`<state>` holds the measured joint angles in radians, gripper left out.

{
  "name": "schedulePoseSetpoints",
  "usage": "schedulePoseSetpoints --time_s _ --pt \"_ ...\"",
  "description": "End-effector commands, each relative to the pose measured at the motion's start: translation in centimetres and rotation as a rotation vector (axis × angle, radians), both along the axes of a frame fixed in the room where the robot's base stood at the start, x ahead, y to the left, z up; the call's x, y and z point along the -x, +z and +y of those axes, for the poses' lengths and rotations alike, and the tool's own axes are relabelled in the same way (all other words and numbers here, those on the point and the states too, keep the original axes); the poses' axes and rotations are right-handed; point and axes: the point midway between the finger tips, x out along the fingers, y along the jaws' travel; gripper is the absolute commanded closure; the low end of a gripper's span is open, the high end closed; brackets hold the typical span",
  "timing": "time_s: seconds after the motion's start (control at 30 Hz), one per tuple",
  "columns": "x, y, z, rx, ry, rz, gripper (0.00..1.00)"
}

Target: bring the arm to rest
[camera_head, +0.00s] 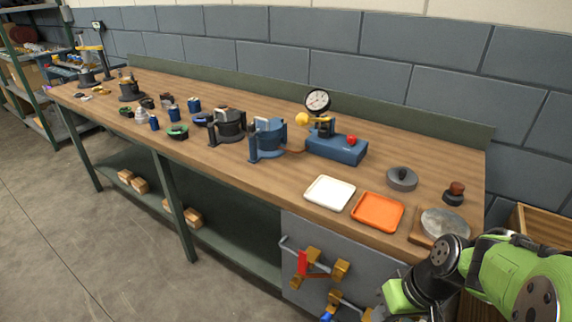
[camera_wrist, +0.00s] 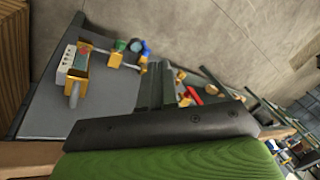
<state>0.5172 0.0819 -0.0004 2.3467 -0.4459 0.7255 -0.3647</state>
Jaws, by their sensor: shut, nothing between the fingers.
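My gripper (camera_wrist: 157,72) is shut and empty in the wrist view. Its two dark fingers lie together and point at the grey panel and the floor. In the head view my green and black arm is folded at the lower right, in front of the bench's right end. The gripper's fingers are not clear there. The arm appears off the bench, beside its front edge. Nothing hangs from the fingers.
The wooden bench (camera_head: 270,180) bears a white tray (camera_head: 330,192), an orange tray (camera_head: 377,212), a blue gauge stand (camera_head: 337,148) and several casings. A grey panel (camera_head: 345,262) with clamps and valves hangs below the front edge. A wooden crate (camera_head: 540,228) stands right. Floor at left is clear.

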Motion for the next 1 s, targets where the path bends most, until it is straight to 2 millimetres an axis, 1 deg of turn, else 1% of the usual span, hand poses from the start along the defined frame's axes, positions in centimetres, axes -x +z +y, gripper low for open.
schedulePoseSetpoints --time_s 0.03,0.1,0.2,0.3,0.4,0.57,0.6,0.77,0.87,1.0 --pt "0.7 1.9 1.0 0.067 0.003 -0.036 1.0" --pt "2.0 4.1 1.8 0.144 -0.021 -0.077 1.0" --pt "3.9 6.5 2.6 0.215 -0.063 -0.145 1.0" --pt "5.6 8.2 3.1 0.253 -0.106 -0.211 1.0" --pt "7.2 9.5 3.4 0.268 -0.148 -0.274 1.0" --pt "9.6 11.0 3.4 0.261 -0.215 -0.371 1.0" --pt "9.4 12.5 3.3 0.264 -0.217 -0.358 1.0" --pt "9.3 16.3 3.3 0.265 -0.216 -0.354 1.0" --pt "9.3 19.0 3.3 0.265 -0.215 -0.355 1.0" --pt "9.3 23.5 3.3 0.265 -0.215 -0.355 1.0"
